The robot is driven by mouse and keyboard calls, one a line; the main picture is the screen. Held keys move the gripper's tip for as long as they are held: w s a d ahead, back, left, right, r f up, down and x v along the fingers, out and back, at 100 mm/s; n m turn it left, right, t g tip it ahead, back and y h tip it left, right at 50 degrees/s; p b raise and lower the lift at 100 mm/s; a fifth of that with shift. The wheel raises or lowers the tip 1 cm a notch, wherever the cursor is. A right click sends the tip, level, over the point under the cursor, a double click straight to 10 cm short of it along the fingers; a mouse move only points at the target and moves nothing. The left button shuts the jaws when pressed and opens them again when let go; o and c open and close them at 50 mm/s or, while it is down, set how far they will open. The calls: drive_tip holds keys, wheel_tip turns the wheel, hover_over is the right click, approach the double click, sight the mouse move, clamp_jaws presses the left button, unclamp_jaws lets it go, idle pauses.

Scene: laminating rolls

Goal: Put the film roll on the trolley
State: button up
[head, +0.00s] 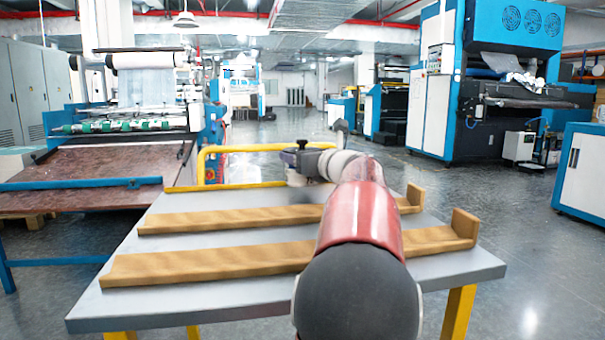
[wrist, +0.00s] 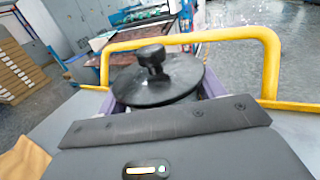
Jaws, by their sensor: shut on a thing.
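The trolley (head: 210,240) has a grey flat top, yellow legs and a yellow handle rail at its far side. Two brown cradle rails with raised right ends lie across it, the far rail (head: 230,218) and the near rail (head: 200,262). My gripper (head: 300,164) is over the trolley's far part, near the handle rail. It is shut on a black knobbed disc (wrist: 157,80), with a purple finger showing at each side in the wrist view. The disc's underside is hidden; I cannot tell whether it is part of the film roll. No other roll shows on the trolley.
The yellow handle rail (wrist: 190,38) rises just beyond the disc. A machine with a brown table (head: 85,175) stands at the left, close to the trolley. A blue-and-white machine (head: 432,85) stands back right. The floor right of the trolley is clear.

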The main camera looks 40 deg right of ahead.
drive_tip(key=shift+f, duration=1.3)
drive_tip(key=shift+f+b, duration=0.1)
drive_tip(key=shift+b, duration=0.25)
drive_tip(key=o, duration=1.1)
drive_tip(key=shift+c, duration=0.2)
drive_tip(key=s, duration=0.4)
drive_tip(key=s+a, duration=0.1)
drive_tip(key=s, duration=0.3)
drive_tip(key=s+a, duration=0.1)
drive_tip(key=s, duration=0.3)
drive_tip(key=shift+w+d, duration=0.1)
